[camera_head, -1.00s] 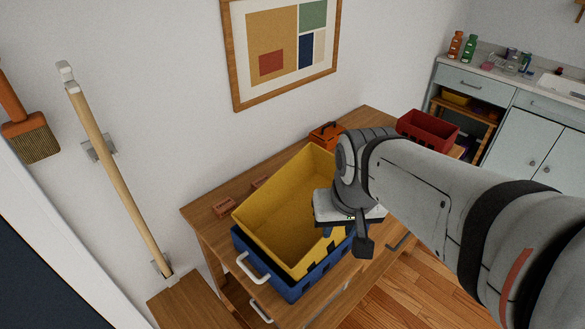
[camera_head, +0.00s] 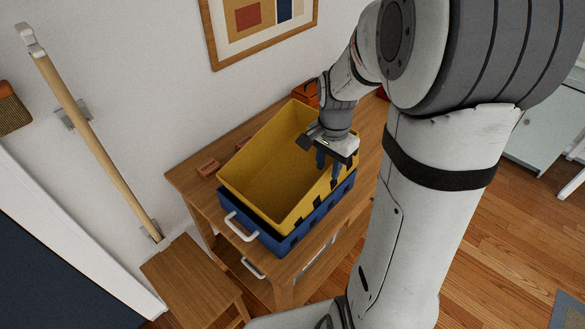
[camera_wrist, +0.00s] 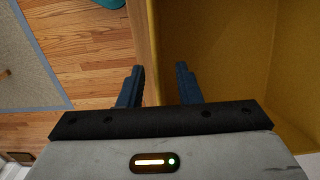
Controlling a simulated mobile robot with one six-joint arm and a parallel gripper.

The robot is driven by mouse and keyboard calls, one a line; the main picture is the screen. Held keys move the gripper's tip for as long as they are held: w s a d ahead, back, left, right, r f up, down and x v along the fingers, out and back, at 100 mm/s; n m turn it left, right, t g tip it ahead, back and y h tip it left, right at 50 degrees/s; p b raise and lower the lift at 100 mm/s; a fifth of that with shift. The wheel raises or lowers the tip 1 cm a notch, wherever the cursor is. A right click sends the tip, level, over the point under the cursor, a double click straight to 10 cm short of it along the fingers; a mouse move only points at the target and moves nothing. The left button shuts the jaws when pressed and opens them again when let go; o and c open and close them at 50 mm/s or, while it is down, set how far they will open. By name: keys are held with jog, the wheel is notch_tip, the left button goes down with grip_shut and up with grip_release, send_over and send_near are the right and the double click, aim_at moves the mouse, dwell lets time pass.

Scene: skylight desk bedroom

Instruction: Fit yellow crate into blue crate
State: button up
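The yellow crate (camera_head: 262,178) sits inside the blue crate (camera_head: 298,232) on the wooden table in the head view. Its walls stand above the blue rim; whether it rests fully on the bottom is hidden. My gripper (camera_head: 329,172) is at the yellow crate's right wall, pointing down, with one finger inside and one outside. In the wrist view the fingers (camera_wrist: 160,78) are apart, with the yellow wall (camera_wrist: 147,50) between them and gaps showing beside it. The blue crate's white handle (camera_head: 241,228) faces the front left.
A lower wooden stool (camera_head: 190,280) stands at front left. Wooden floor (camera_head: 470,260) lies to the right.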

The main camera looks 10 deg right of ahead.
aim_at(327, 180)
jog(key=f, duration=0.3)
jog(key=shift+s+f+p, duration=0.25)
jog(key=shift+f+p, duration=0.05)
jog(key=shift+f, duration=0.7)
jog(key=shift+c, duration=0.3)
grip_shut()
